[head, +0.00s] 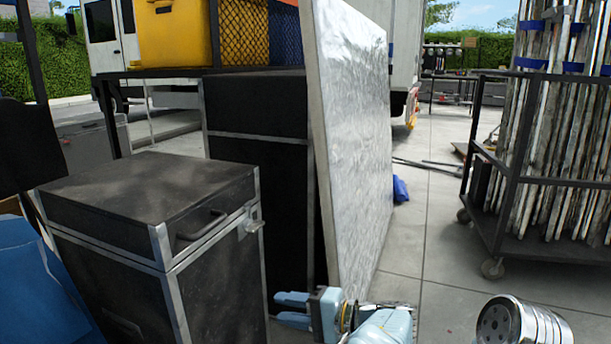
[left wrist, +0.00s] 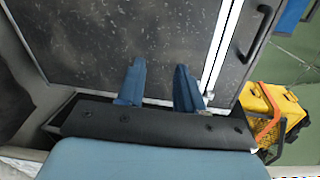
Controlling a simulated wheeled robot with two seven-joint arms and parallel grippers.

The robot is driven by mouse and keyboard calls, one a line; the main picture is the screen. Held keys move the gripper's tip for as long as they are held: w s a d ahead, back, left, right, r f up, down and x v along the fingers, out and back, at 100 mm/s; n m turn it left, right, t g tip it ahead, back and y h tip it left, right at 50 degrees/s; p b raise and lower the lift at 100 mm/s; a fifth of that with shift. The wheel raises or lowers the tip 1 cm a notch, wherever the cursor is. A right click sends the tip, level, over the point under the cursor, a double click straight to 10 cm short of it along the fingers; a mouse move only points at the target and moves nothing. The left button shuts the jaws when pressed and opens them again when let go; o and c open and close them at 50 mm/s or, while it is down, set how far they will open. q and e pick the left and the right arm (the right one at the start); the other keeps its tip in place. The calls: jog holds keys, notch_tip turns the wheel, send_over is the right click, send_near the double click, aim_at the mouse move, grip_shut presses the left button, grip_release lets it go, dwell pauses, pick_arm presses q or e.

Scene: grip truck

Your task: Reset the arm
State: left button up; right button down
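My left gripper (head: 292,309) is at the bottom middle of the head view, with its pale blue fingers pointing left. The two fingers are apart with nothing between them. The left wrist view also shows the fingers (left wrist: 160,85) apart and empty, in front of a black speckled case surface with silver edging (left wrist: 215,60). In the head view the gripper is just right of a black road case (head: 130,215); whether it touches the case cannot be told. My right gripper is not in either view.
A silver reflective panel (head: 350,130) leans upright behind the gripper. A taller black case (head: 258,130) stands left of it, below a yellow bin (head: 175,35). A wheeled rack of poles (head: 550,150) is at right. A metal cylinder (head: 520,322) is at bottom right.

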pick_arm(q)
jog(key=s+a+f+m+g+h+p, duration=0.1)
jog(key=s+a+f+g+h+p, duration=0.25)
jog(key=f, duration=0.85)
jog(key=s+a+f+g+h, duration=0.25)
jog(key=a+f+h, duration=0.35)
jog(key=f, duration=0.6)
jog(key=s+f+n+h+p, duration=0.2)
jog(key=s+n+h, duration=0.2)
jog(key=s, duration=0.3)
jog(key=s+d+f+n+h+p, duration=0.1)
jog(key=s+f+n+h+p, duration=0.2)
jog(key=s, duration=0.4)
jog(key=shift+s+f+n+t+h+p, duration=0.15)
jog(key=shift+s+n+t+h+p, duration=0.2)
jog(key=shift+n+h, duration=0.75)
jog(key=shift+w, duration=0.1)
